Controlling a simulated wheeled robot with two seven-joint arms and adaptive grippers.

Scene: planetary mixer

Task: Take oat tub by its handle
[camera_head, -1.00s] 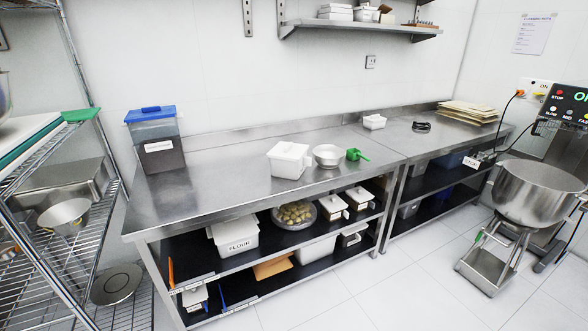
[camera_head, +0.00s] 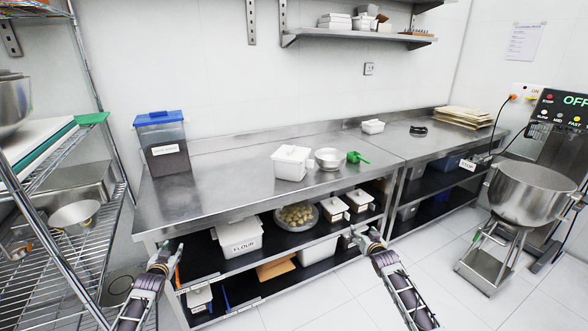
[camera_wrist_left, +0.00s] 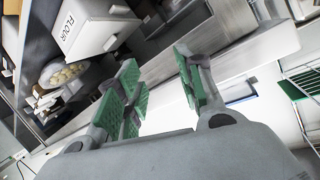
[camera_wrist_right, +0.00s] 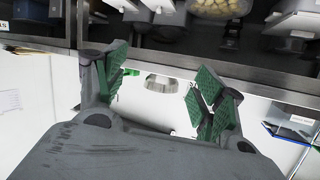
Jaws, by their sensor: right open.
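No readable oat label shows, so I cannot tell which tub holds oats. Two small white lidded tubs, a left one (camera_head: 333,208) and a right one (camera_head: 360,200), sit on the upper under-counter shelf. A white lidded tub (camera_head: 290,164) stands on the counter. A larger white tub marked FLOUR (camera_head: 239,238) is on the same shelf; it also shows in the left wrist view (camera_wrist_left: 92,30). My left gripper (camera_head: 166,255) is open and empty in front of the counter's left end. My right gripper (camera_head: 362,238) is open and empty, in front of the small shelf tubs.
On the steel counter (camera_head: 230,185) are a blue-lidded bin (camera_head: 162,142), a metal bowl (camera_head: 329,158) and a green scoop (camera_head: 356,157). A bowl of potatoes (camera_head: 296,217) is on the shelf. A wire rack (camera_head: 80,265) stands left, a mixer bowl (camera_head: 528,192) right.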

